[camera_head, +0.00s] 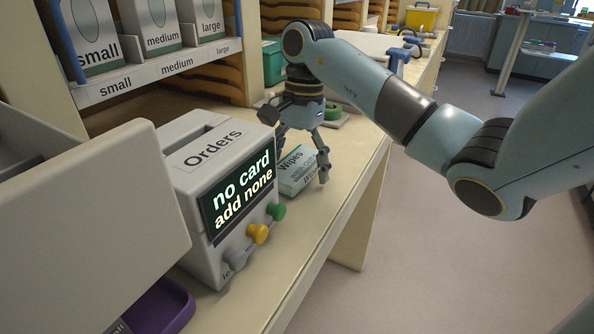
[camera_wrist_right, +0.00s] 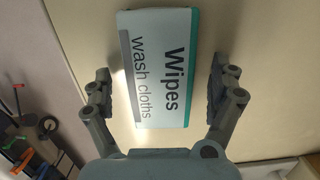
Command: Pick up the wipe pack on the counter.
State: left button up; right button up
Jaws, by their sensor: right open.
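The wipe pack (camera_head: 297,172) is white and teal and lies flat on the counter (camera_head: 336,198), just behind the Orders box. It also shows in the right wrist view (camera_wrist_right: 160,68), with "Wipes wash cloths" printed on it. My right gripper (camera_head: 305,170) points down over the pack. In the right wrist view my right gripper (camera_wrist_right: 158,85) is open, with one finger on each side of the pack. Gaps show between the fingers and the pack's sides. My left gripper is not in view.
The Orders box (camera_head: 185,150) with its dark screen and coloured knobs stands close in front of the pack. A green tape roll (camera_head: 332,111) and a green bin (camera_head: 271,62) are behind. A shelf with size-labelled boxes (camera_head: 153,25) is at the upper left. A purple tray (camera_head: 160,308) is at the lower left.

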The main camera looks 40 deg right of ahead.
aim_at(301, 164)
jog(key=c, duration=0.3)
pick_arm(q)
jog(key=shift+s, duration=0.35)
pick_arm(e)
jog(key=c, duration=1)
jog(key=shift+r, duration=0.65)
jog(key=r, duration=0.1)
jog(key=r+p, duration=0.1)
jog(key=r, duration=0.1)
jog(key=shift+s+d+r+p, duration=0.25)
jog(key=shift+s+d+p, duration=0.1)
jog(key=shift+d+p, duration=0.05)
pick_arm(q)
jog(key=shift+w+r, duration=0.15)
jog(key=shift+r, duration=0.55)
pick_arm(e)
jog(key=shift+s+d+r, duration=0.85)
jog(key=shift+s+r, duration=0.2)
jog(key=shift+s, duration=0.5)
jog(key=shift+s+d+r, duration=0.85)
jog(key=shift+s+r, duration=0.15)
jog(key=shift+s, duration=0.55)
jog(key=shift+s+d+r, duration=0.85)
jog(key=shift+s+r, duration=0.2)
jog(key=shift+s, duration=0.5)
